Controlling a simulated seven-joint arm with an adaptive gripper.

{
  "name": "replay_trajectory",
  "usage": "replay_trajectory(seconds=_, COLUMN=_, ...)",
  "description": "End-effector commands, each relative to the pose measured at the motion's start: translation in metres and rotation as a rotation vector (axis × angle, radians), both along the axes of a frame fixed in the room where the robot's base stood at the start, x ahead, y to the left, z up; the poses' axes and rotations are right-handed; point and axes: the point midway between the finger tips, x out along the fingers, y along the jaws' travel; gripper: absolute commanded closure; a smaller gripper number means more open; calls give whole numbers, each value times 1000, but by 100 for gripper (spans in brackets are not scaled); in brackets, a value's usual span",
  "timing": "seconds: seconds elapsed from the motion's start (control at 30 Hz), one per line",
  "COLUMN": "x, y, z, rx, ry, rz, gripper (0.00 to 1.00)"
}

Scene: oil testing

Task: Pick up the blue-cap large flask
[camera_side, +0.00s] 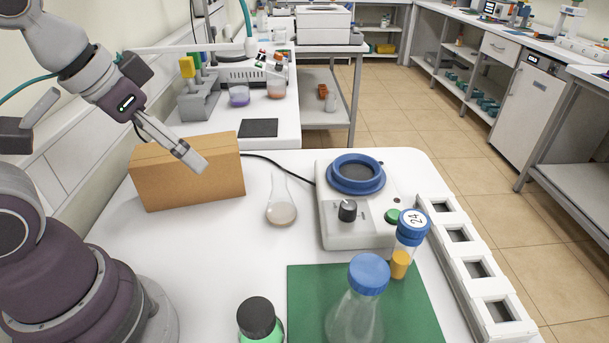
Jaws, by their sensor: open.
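The blue-cap large flask (352,316) is a clear conical flask with a blue cap. It stands upright on the green mat (307,285) at the front, and its lower part is cut off by the picture's bottom edge. It looks clear, with no contents that I can make out. My gripper (193,161) is open and empty. It is up at the left, in front of the cardboard box and far behind and left of the flask. Its fingers point down to the right.
A vial with blue cap 24 (401,262) stands beside the flask. A black-capped bottle (257,320) is left of the mat. A small open flask (281,211), a blue-topped mixer (335,227), a cardboard box (186,178) and a white rack (470,262) surround the bench. Bare table lies front left.

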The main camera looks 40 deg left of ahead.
Motion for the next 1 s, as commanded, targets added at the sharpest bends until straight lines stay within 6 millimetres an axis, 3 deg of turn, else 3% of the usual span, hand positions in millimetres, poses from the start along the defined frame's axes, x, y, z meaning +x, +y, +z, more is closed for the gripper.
replay_trajectory(seconds=0.23, x=0, y=0, z=0, rx=0, ry=0, rz=-2, gripper=28)
replay_trajectory(seconds=0.33, x=9, y=-10, z=3, rx=25, ry=22, rz=-101, gripper=28)
replay_trajectory(seconds=0.43, x=31, y=-40, z=5, rx=81, ry=73, rz=-392, gripper=28)
replay_trajectory(seconds=0.53, x=55, y=-84, z=0, rx=120, ry=113, rz=-775, gripper=28)
replay_trajectory(seconds=0.7, x=72, y=-151, z=-21, rx=107, ry=112, rz=-1306, gripper=28)
replay_trajectory(seconds=0.83, x=73, y=-176, z=-32, rx=81, ry=86, rz=-1507, gripper=28)
replay_trajectory(seconds=1.0, x=72, y=-192, z=-56, rx=72, ry=81, rz=-1558, gripper=28)
